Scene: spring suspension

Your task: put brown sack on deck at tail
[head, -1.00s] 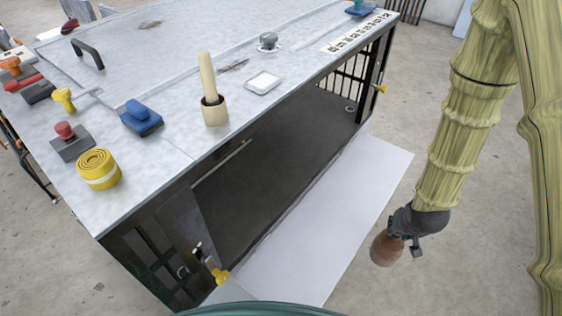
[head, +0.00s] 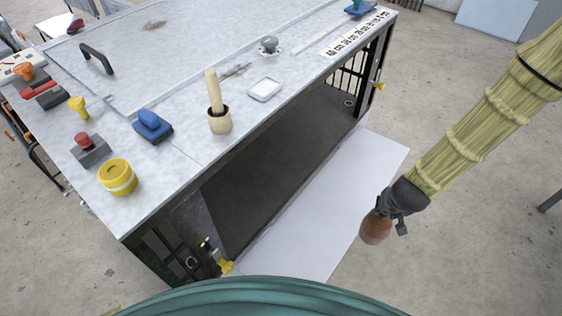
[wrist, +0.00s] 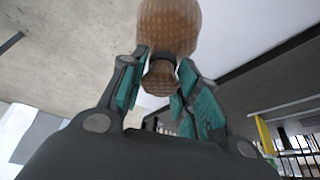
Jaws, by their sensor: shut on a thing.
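The brown sack (head: 376,229) hangs from my gripper (head: 394,207), near the right edge of the white deck panel (head: 318,213) in the head view. In the wrist view, the fingers of my gripper (wrist: 160,82) are shut on the narrow neck of the sack (wrist: 170,25), whose round body lies beyond the fingertips. The head view does not clearly show the height of the sack above the panel.
A grey workbench top (head: 190,75) fills the left. On it are a mortar (head: 219,121), a yellow roll (head: 117,177), a white dish (head: 265,89) and several stamps. A dark open bay (head: 270,170) lies below. Bare floor (head: 470,120) is at right.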

